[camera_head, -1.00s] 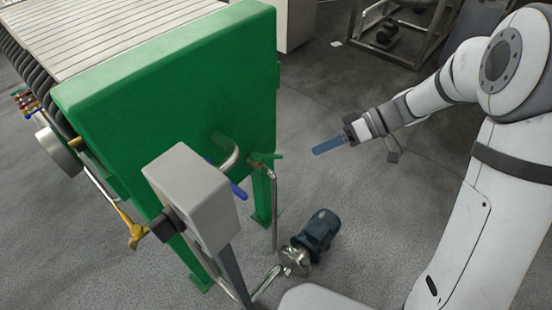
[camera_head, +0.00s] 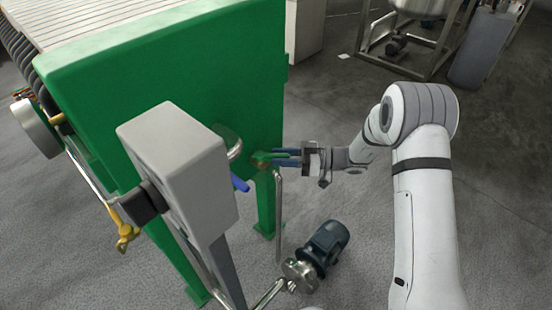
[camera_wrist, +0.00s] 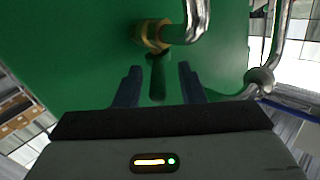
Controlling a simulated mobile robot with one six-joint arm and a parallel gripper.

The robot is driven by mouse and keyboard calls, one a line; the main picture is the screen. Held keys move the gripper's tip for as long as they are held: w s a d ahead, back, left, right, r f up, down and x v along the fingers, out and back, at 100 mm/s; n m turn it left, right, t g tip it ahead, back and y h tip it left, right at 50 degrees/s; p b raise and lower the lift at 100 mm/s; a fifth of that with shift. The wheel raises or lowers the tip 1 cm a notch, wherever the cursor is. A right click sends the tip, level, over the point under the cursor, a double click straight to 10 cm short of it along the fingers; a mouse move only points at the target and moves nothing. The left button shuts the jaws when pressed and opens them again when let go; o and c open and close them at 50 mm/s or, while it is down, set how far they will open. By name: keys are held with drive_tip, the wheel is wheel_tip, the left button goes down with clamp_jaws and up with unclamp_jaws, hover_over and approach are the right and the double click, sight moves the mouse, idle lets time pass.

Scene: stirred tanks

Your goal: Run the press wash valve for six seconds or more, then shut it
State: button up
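A valve with a green lever (camera_head: 262,158) sits at the right side of the press's green end plate (camera_head: 200,75). In the wrist view its brass body (camera_wrist: 152,35) joins a bent steel pipe, and its green lever (camera_wrist: 158,78) points toward me. My gripper (camera_head: 276,157) is at this lever. In the wrist view my gripper (camera_wrist: 160,80) has its two dark blue fingers apart, one each side of the lever, with gaps showing. A blue lever (camera_head: 240,184) shows lower left, partly behind a grey box. No label tells which is the wash valve.
The grey box (camera_head: 180,165) on a post stands in front of the end plate. A blue motor pump (camera_head: 325,243) with steel piping is on the floor below. A yellow lever (camera_head: 125,238) hangs at left.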

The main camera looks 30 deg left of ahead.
drive_tip(key=shift+x, duration=1.3)
clamp_jaws()
